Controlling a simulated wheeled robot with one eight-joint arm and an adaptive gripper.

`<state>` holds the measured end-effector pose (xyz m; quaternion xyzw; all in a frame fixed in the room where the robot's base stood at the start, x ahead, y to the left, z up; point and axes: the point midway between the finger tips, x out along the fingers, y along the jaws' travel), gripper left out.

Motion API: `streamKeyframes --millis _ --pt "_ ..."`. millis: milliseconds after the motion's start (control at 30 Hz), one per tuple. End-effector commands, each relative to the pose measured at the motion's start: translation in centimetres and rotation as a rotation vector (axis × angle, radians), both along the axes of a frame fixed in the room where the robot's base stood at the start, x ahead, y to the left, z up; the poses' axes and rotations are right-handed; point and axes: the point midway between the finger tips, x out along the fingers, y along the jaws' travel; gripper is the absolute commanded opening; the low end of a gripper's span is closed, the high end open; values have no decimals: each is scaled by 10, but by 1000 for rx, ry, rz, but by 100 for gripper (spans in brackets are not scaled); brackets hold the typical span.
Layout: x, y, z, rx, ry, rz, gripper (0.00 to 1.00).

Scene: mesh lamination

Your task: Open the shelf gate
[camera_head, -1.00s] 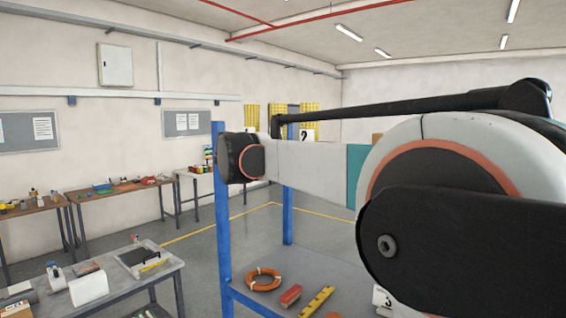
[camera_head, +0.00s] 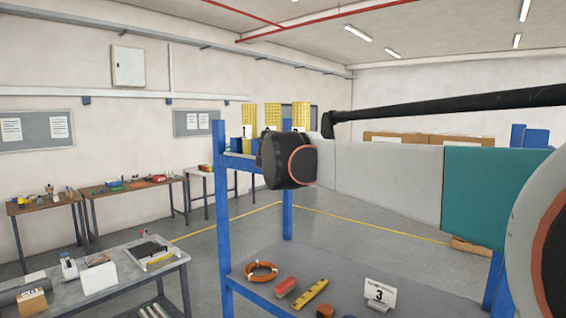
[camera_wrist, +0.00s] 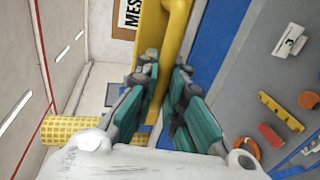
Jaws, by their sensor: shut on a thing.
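The shelf has blue posts (camera_head: 222,240) and a grey lower board (camera_head: 420,300) in the head view. In the wrist view, a yellow gate (camera_wrist: 174,30) with a round bar and a flat plate runs down from the top to between my fingers. My gripper (camera_wrist: 162,88), with teal finger pads, is shut on the yellow gate bar. In the head view my arm crosses in front of the shelf, and neither my gripper nor the gate can be made out there.
An orange ring (camera_head: 261,272), a red block (camera_head: 286,287), a yellow level (camera_head: 310,294) and a number 3 sign (camera_head: 380,293) lie or stand on the lower board. Yellow rolls (camera_head: 273,116) stand on top. A cluttered table (camera_head: 120,282) is at left.

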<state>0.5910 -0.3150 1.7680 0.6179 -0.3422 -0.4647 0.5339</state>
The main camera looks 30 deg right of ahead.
Motion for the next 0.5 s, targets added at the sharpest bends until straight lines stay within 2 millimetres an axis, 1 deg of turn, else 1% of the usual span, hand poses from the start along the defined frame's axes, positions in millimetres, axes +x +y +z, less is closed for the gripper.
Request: streamKeyframes --millis 33,167,200,267,500 --pt "-3 1 -1 2 2 0 0" --pt "-4 1 -1 2 2 0 0" --pt "-4 1 -1 1 3 0 17" --pt "-4 1 -1 1 1 0 30" --pt "-4 1 0 1 1 0 30"
